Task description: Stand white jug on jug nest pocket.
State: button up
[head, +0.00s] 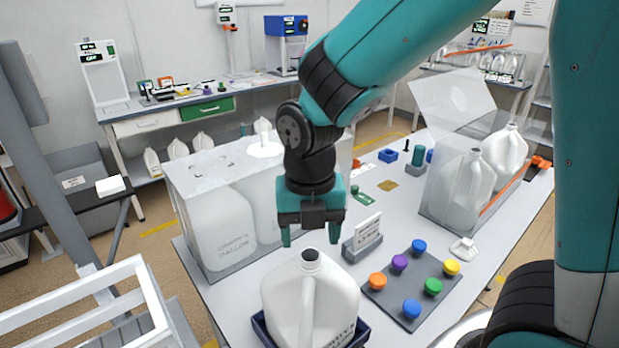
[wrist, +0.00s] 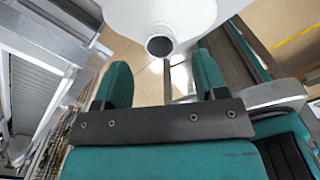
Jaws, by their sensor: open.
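A white jug (head: 310,298) stands upright at the front of the table in a dark blue tray-like nest (head: 259,325). Its open dark mouth points up. My gripper (head: 314,238) is above and just behind the jug's mouth in the head view, open and empty. In the wrist view, the jug (wrist: 165,15) is at the top with its round mouth beyond the two teal fingers of my gripper (wrist: 158,85). The fingers look apart from the jug. The inside of the nest is hidden by the jug.
A clear box (head: 200,210) with white jugs stands behind on the left. A board with coloured caps (head: 412,285) lies to the right, near a sign holder (head: 362,240). An open clear case (head: 450,190) with jugs is farther right. A white frame (head: 95,300) stands front left.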

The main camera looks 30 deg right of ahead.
notch_tip(320, 180, up, 13)
jog(key=b, duration=0.1)
jog(key=s+a+f+m+y+b, duration=0.1)
jog(key=s+f+m, duration=0.3)
jog(key=m, duration=0.8)
jog(key=s+a+f+m+y+b, duration=0.1)
jog(key=s+a+f+m+y, duration=0.2)
jog(key=s+m, duration=0.5)
jog(key=f+m, duration=0.1)
jog(key=m, duration=0.3)
jog(key=shift+a, duration=0.4)
